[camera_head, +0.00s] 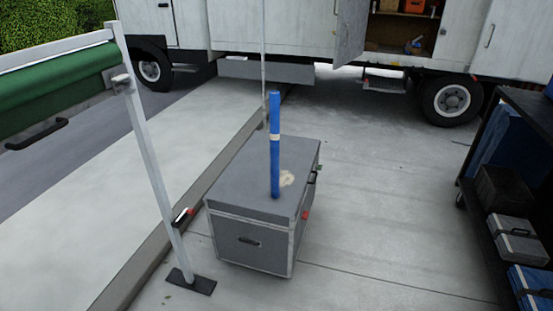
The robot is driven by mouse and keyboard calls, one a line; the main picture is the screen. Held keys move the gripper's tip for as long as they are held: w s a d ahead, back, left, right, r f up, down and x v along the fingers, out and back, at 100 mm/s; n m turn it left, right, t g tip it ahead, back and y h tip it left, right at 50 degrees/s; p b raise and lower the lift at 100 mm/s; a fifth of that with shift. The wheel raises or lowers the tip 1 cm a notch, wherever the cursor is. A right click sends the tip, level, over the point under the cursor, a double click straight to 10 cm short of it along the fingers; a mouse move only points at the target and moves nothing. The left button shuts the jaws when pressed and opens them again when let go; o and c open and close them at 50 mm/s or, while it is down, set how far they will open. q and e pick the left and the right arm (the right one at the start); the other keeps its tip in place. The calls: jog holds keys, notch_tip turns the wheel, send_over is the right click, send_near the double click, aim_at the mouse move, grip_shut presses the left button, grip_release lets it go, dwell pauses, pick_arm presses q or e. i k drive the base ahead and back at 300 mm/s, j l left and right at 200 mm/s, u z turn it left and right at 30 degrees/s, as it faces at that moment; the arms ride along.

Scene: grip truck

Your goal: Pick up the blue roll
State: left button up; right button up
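The blue roll (275,165) is a tall, thin blue cylinder with a pale band a little above its middle. It stands upright, its lower end appearing to rest on the lid of a grey case (237,184) in the middle of the view. A pale patch (287,178) lies on the lid just right of the roll. Neither of my grippers shows in the head view.
A white post (148,165) on a dark foot stands left of the case, beside a green roll (55,90). A dark cart (487,215) with cases stands at the right. A white truck (270,25) is behind. Pavement right of the case is clear.

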aim_at(274, 96)
jog(key=i, duration=1.8)
